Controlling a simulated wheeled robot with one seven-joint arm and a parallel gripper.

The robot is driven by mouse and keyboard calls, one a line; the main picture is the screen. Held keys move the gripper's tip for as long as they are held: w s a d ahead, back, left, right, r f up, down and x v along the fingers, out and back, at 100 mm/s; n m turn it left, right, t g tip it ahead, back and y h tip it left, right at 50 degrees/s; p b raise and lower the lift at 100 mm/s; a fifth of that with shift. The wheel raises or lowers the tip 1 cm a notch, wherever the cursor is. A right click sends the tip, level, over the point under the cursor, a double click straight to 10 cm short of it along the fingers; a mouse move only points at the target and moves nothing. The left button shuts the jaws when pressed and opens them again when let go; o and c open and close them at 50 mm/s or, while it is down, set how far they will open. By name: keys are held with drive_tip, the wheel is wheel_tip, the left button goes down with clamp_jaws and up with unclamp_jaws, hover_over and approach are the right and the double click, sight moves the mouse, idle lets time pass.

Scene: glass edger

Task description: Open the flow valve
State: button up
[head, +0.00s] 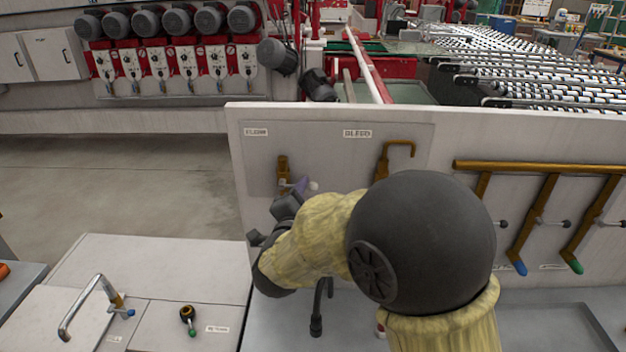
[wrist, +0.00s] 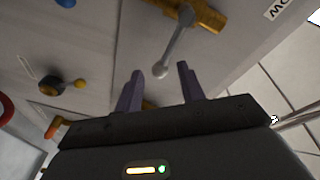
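The flow valve (head: 283,166) is a brass fitting under the FLOW label on the upright grey panel. In the wrist view the brass body (wrist: 200,12) is at the top, beside the partly cut-off label. Its grey lever (wrist: 176,48) ends in a pale ball, which also shows in the head view (head: 313,186). My gripper (wrist: 159,72) is open, with its two purple fingers apart. In the wrist view the ball appears between the fingertips, with gaps on both sides; contact is not visible. In the head view my gripper (head: 299,187) is partly hidden behind my wrist.
A bent brass pipe (head: 400,148) under the BLEED label is right of the flow valve. Brass pipes (head: 540,167) with blue and green-tipped ends are farther right.

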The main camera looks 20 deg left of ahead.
sight(311, 190)
drive_tip(key=w, duration=0.3)
drive_tip(key=shift+w+a+p, duration=0.1)
drive_tip(key=shift+a+p, duration=0.05)
drive_tip(key=shift+p, duration=0.25)
